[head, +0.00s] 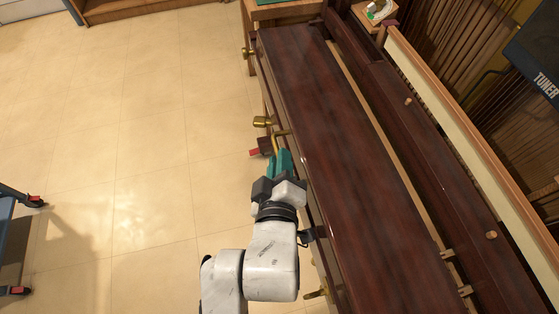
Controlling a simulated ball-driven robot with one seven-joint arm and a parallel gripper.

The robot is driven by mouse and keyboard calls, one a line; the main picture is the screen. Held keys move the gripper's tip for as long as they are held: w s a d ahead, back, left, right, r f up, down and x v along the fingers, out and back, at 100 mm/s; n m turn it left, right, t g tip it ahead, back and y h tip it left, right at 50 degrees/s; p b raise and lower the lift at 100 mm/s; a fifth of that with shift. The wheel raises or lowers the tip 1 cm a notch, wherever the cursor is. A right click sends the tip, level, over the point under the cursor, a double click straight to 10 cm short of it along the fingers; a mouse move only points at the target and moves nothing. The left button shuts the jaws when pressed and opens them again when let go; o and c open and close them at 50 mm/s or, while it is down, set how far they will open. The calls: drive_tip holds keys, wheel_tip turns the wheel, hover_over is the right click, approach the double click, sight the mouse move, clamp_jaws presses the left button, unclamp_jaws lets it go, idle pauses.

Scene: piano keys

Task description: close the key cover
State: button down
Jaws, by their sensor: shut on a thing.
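The key cover (345,140) is a long, dark red-brown wooden panel running diagonally across the view. It looks laid flat, and no keys show. My gripper (281,157) has teal fingers and is at the cover's front edge, near its middle. It is shut on a bent brass handle (282,133) there; the fingers hide most of the grip. A brass knob (263,121) sticks out just beyond the gripper, and another brass knob (248,52) is at the far end.
The dark piano body (415,130) with a pale rail stands to the right. A black panel marked TUNER (535,65) is at upper right. A blue cart with red casters (33,201) is at the left edge. Tiled floor (135,130) on the left is clear.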

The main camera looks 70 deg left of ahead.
drive_tip(key=shift+w+r, duration=0.1)
drive_tip(key=shift+r, duration=0.15)
drive_tip(key=c, duration=1.4)
unclamp_jaws()
drive_tip(key=shift+c, duration=0.2)
drive_tip(key=v, duration=1)
drive_tip(key=shift+s+d+p, duration=0.2)
drive_tip(key=shift+d+p, duration=0.2)
drive_tip(key=shift+p, duration=0.05)
drive_tip(key=shift+f, duration=0.15)
